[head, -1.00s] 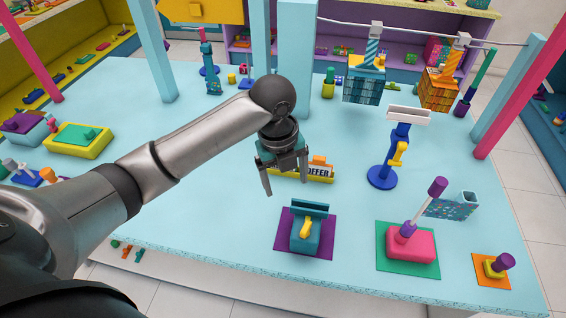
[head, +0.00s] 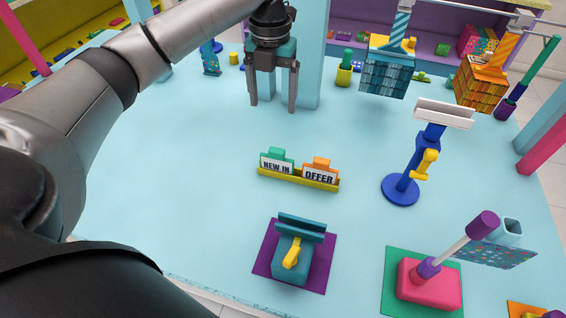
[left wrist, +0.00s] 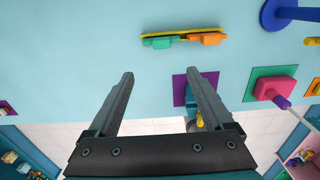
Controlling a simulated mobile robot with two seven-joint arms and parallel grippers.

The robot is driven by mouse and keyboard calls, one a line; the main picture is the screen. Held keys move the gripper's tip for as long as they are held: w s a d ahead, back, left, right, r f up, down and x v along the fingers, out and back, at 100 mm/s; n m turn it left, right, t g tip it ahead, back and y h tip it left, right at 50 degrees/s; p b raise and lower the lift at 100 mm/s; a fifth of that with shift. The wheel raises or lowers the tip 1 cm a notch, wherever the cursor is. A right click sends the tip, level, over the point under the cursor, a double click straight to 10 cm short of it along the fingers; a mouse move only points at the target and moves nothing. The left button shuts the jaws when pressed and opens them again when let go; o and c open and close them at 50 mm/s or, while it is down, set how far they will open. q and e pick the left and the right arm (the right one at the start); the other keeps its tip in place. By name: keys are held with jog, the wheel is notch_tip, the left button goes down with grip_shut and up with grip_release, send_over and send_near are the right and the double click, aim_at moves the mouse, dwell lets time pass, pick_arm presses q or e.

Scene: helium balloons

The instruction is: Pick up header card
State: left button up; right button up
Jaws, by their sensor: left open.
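Two header cards stand in a yellow holder (head: 297,182): a green-backed "NEW IN" card (head: 276,163) on the left and an orange-backed "OFFER" card (head: 320,174) on the right. My left gripper (head: 272,105) is open and empty, above the table and farther back than the cards in the head view. In the left wrist view, the gripper (left wrist: 160,75) shows its two fingers apart with nothing between them. There the green card (left wrist: 160,43) and orange card (left wrist: 207,39) lie beyond the fingertips. My right gripper is not in view.
A teal clamp stand (head: 293,257) on a purple mat is in front of the holder. A blue stand with a white-topped head (head: 402,188) is to the right. A pink base (head: 430,283) with a tilted rod is front right. The table left of the cards is clear.

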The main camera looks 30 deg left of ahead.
pick_arm(q)
send_over(277, 150)
jog(key=f, duration=0.6)
jog(key=s+f, duration=0.1)
jog(key=f, duration=0.2)
jog(key=shift+a+f+b, duration=0.1)
jog(key=shift+f+b, duration=0.25)
jog(key=shift+b, duration=0.05)
jog(key=shift+w+f, duration=0.25)
jog(key=shift+f, duration=1.15)
jog(key=shift+w+f, duration=0.2)
jog(key=shift+f, duration=1.2)
grip_shut()
